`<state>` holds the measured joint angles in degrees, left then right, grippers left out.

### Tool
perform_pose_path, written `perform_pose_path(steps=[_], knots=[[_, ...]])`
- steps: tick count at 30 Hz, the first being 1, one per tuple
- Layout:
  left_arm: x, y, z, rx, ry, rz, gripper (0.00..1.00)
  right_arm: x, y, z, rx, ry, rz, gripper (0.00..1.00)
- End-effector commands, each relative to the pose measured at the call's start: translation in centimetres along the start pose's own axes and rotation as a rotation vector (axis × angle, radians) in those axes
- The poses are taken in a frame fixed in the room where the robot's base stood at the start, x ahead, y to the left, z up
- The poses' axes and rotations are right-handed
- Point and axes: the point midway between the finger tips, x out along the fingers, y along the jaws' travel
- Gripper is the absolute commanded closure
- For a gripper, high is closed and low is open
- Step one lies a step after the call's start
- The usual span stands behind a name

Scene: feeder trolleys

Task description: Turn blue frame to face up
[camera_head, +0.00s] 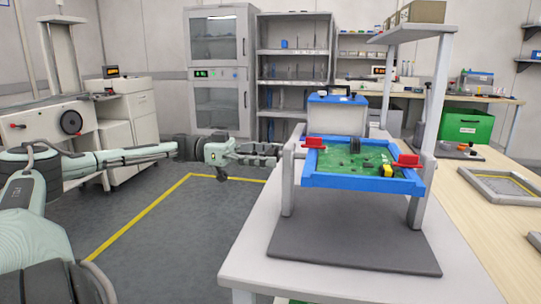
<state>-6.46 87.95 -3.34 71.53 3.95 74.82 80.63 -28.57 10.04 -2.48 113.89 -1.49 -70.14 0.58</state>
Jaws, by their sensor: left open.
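The blue frame (364,184) holds a green board with several parts on its upper face, among them a yellow block and a dark cylinder. It sits raised between two grey uprights on the white table, tilted slightly towards me. A red clamp (314,143) is at its back left and another red clamp (409,161) at its right side. My left gripper (277,155) comes in from the left, open, with its fingers pointing right at the left upright. It is close to the frame's left side; whether it touches anything I cannot tell. My right gripper is not in view.
A dark grey mat (350,249) lies on the white table under the frame. A blue-topped box (337,113) stands behind. A green bin (467,127) and grey tray (500,187) are at the right. Open floor lies left of the table.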

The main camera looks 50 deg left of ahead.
Motion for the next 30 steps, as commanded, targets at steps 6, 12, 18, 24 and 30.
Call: perform_pose_path(steps=[6, 12, 18, 24, 30], knots=[[-0.5, 0.0, 0.1, -0.003, -0.004, 0.001, 0.28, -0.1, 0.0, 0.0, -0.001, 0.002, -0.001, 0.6], [-3.2, -0.1, 0.0, -0.001, -0.011, -0.003, 0.28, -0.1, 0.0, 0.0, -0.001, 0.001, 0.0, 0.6], [-7.8, -0.1, 0.0, 0.004, 0.001, -0.005, 0.28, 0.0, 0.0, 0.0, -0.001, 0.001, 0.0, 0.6], [-10.9, -0.1, -0.1, 0.004, 0.002, -0.002, 0.28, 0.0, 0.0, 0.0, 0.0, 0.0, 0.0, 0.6], [-12.0, 0.0, 0.0, 0.0, 0.0, -0.002, 0.28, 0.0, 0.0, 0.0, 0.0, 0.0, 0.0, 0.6]])
